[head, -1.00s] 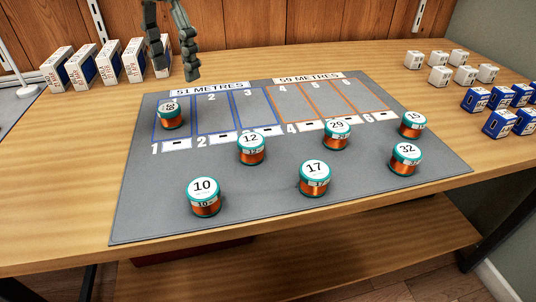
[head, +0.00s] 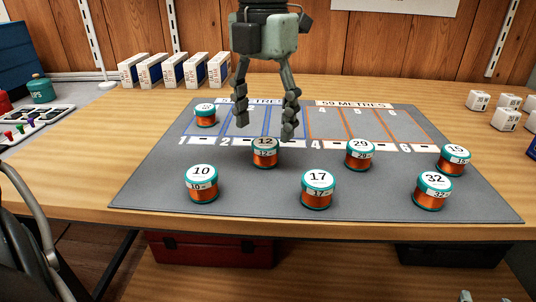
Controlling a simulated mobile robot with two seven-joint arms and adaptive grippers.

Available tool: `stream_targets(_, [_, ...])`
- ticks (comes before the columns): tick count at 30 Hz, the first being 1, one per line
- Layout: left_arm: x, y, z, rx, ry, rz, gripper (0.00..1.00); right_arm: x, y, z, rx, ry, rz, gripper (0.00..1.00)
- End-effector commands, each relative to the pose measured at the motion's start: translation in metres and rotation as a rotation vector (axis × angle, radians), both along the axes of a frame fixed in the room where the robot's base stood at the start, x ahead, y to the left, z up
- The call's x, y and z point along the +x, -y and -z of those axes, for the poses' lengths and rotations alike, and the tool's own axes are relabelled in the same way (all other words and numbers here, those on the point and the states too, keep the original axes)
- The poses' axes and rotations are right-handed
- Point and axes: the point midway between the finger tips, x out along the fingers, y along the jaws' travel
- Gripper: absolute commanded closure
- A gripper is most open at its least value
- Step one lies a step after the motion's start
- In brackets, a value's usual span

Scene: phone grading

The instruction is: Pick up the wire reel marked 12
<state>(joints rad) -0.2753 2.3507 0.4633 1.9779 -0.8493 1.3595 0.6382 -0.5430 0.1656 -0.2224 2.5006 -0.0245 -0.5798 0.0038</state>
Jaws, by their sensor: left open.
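The wire reel marked 12 (head: 265,153) stands upright on the grey mat (head: 150,170), with a white label on top, a teal rim and copper wire. My left gripper (head: 265,126) hangs down over the mat, fingers spread and empty. Its fingertips are just above and behind the reel in the picture, apart from it as far as I can see. Small grey-green parts at the bottom right edge (head: 482,298) look like the tips of my right gripper; the rest is cut off.
Reels 10 (head: 202,184), 17 (head: 317,189), 29 (head: 360,155), 32 (head: 432,190) and 19 (head: 453,160) stand around it. Another reel (head: 205,115) stands in slot 1. White boxes (head: 173,70) line the back left. Slots 4 to 6 look empty.

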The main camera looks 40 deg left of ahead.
Motion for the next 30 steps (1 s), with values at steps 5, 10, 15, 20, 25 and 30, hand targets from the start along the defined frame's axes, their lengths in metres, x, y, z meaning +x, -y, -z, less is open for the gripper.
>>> stream_targets(5, [-0.002,0.002,0.028,-0.003,-0.003,0.001,0.36,0.001,-0.007,-0.011,0.025,0.052,-0.012,0.6])
stream_targets(10, [-0.002,0.002,0.046,-0.002,0.0,0.001,0.36,0.002,-0.012,-0.02,0.045,0.095,-0.022,0.6])
stream_targets(15, [-0.001,0.001,0.048,-0.001,0.001,0.0,0.36,0.002,-0.012,-0.022,0.048,0.102,-0.023,0.6])
stream_targets(20, [-0.001,0.001,0.048,-0.001,0.001,0.0,0.45,0.002,-0.012,-0.022,0.047,0.101,-0.023,0.6])
stream_targets(25, [-0.001,0.001,0.048,-0.001,0.001,0.001,0.66,0.002,-0.012,-0.022,0.047,0.101,-0.023,0.6])
stream_targets(30, [-0.001,0.001,0.048,-0.001,0.001,0.001,0.87,0.002,-0.012,-0.022,0.046,0.1,-0.023,0.6])
